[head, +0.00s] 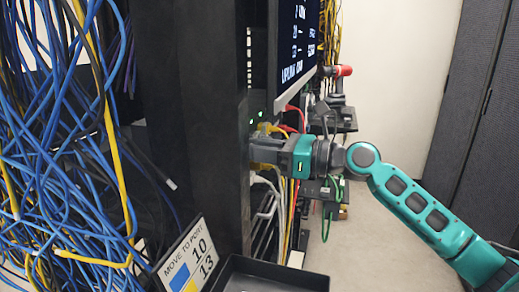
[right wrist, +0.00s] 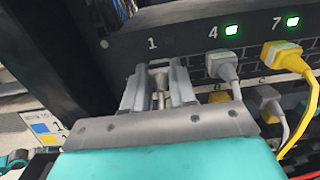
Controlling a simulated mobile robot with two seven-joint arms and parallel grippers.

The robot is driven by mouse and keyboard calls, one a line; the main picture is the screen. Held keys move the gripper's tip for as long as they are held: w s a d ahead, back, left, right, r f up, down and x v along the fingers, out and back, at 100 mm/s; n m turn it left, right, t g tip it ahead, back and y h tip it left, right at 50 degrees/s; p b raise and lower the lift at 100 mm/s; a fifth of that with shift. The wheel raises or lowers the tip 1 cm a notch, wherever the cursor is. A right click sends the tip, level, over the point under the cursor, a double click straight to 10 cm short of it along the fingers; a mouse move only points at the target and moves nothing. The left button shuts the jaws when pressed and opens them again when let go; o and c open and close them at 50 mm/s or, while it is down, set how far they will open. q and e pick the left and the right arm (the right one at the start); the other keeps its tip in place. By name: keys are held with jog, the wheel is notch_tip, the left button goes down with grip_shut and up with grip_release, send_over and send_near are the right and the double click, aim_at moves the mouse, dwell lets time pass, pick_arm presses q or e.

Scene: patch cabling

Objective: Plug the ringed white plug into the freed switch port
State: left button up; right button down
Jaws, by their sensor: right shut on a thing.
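My right gripper (head: 256,150) comes in from the right in the head view and reaches the rack front. In the right wrist view its fingers (right wrist: 159,88) are shut on a small pale plug (right wrist: 160,80) at the column marked 1 of the switch (right wrist: 190,45). The fingers hide most of the plug; I cannot make out a ring on it or how deep it sits. A grey-white plug (right wrist: 224,66) sits under label 4 and a yellow plug (right wrist: 281,54) under label 7, both below green lights. My left gripper is not in view.
Blue, black and yellow cables (head: 60,150) hang at the left beside the dark rack post (head: 195,120). A placard (head: 188,262) reads "MOVE TO PORT 10 13". A black tray (head: 270,282) is below. A screen (head: 296,40) stands above my gripper.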

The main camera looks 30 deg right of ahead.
jog(key=c, duration=0.8)
grip_release()
jog(key=b+v, duration=0.1)
jog(key=v, duration=0.7)
dwell(0.6)
